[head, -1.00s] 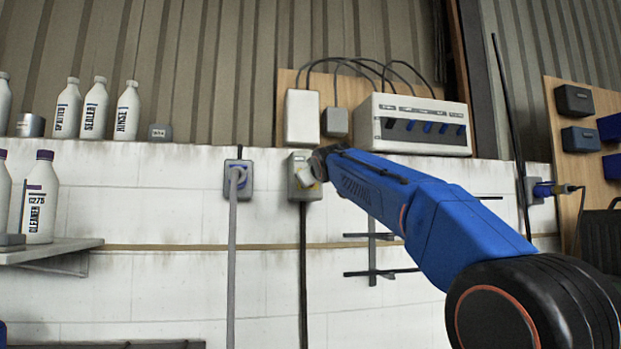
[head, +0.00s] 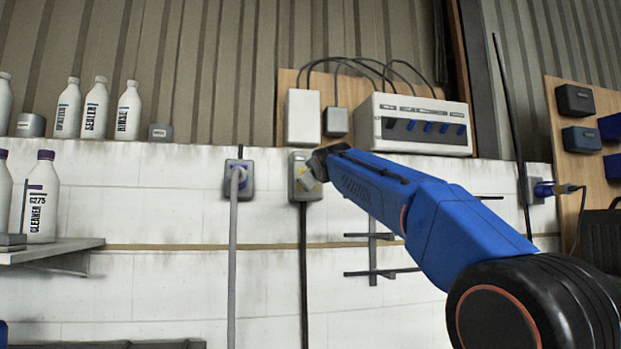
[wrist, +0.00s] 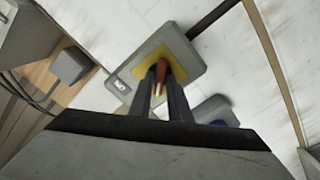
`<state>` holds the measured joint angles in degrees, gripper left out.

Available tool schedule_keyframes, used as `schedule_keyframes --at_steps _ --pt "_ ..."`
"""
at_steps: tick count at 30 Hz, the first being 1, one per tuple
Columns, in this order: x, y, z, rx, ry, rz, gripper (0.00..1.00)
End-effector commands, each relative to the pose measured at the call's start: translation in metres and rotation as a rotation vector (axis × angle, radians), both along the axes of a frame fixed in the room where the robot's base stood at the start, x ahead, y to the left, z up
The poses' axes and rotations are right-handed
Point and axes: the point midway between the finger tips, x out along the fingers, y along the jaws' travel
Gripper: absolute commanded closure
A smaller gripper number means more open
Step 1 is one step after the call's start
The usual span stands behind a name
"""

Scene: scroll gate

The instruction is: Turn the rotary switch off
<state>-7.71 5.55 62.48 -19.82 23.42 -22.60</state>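The rotary switch is a grey box (head: 293,189) on the white wall, with a black cable running down from it. In the wrist view the grey box (wrist: 189,60) has a yellow plate and a red knob (wrist: 161,70). My gripper (wrist: 162,80) reaches the switch from the right in the head view, its dark fingers on either side of the red knob. In the head view my gripper (head: 313,168) covers part of the yellow plate, and the knob is hidden there.
White bottles (head: 97,108) stand at the left. A metal bracket (head: 372,250) is below my arm.

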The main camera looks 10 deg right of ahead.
Motion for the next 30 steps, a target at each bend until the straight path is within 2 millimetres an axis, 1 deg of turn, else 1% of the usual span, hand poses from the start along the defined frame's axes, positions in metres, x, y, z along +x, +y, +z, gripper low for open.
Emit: schedule_keyframes --at_steps 10,14,17,20,30 --pt "-0.001 0.0 0.001 0.001 -0.002 0.001 0.71" --pt "-0.007 0.0 0.002 0.001 -0.004 0.0 0.71" --pt "-0.017 0.0 0.002 0.002 -0.004 0.001 0.71" --pt "-0.032 0.0 0.002 0.001 -0.004 0.001 0.71" --pt "-0.089 0.0 0.002 0.001 -0.004 0.001 0.71"
